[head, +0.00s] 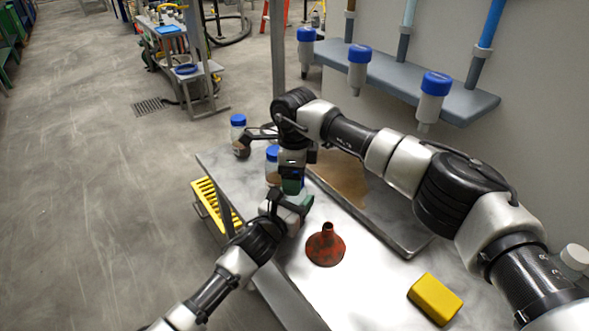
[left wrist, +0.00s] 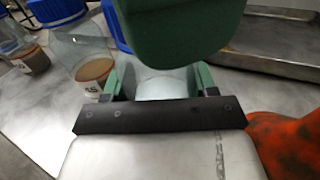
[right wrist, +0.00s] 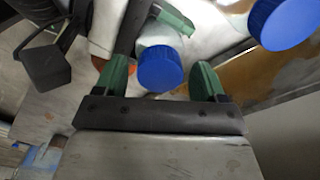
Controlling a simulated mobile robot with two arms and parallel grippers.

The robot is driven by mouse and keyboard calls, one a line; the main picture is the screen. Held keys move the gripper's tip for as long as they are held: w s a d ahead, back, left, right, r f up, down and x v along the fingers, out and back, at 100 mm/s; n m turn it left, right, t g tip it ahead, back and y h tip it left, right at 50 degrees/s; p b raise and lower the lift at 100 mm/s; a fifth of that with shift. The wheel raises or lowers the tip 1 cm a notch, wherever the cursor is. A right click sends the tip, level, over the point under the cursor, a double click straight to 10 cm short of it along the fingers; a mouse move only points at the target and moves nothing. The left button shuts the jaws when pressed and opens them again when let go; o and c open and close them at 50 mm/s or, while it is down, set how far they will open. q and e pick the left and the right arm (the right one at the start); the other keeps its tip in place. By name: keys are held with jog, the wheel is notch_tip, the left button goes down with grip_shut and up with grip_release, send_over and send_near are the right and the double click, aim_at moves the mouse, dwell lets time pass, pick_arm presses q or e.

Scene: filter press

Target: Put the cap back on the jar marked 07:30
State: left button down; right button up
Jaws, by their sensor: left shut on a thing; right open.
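My left gripper (head: 292,192) is shut on a clear glass jar (left wrist: 163,86) low over the table. A blue cap (right wrist: 160,68) is at the top of this jar in the right wrist view. Whether it is seated cannot be told. My right gripper (right wrist: 155,82) is open, with its green fingers on either side of the cap. In the left wrist view, one right finger hides most of the cap (left wrist: 115,25). The held jar's marking is not readable. Another blue-capped jar (head: 272,165) with brown contents stands beside it, its label (left wrist: 92,87) partly readable.
A further blue-capped jar (head: 238,130) stands at the table's far corner. A red funnel (head: 326,245) stands close to the held jar, with a yellow block (head: 435,299) nearer. A metal tray (head: 408,246) lies to the right. Blue-and-white bottles (head: 432,97) hang along a wall shelf.

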jog(key=c, duration=0.9)
jog(key=m, duration=0.4)
jog(key=shift+m, duration=0.3)
jog(key=shift+c, duration=0.2)
jog(key=m, duration=0.3)
jog(key=shift+m, duration=0.3)
jog(key=o, duration=1.1)
jog(key=shift+r, duration=0.1)
pick_arm(q)
jog(key=shift+c, duration=1.1)
grip_release()
pick_arm(e)
notch_tip(320, 180, up, 12)
jog(key=shift+f, duration=0.1)
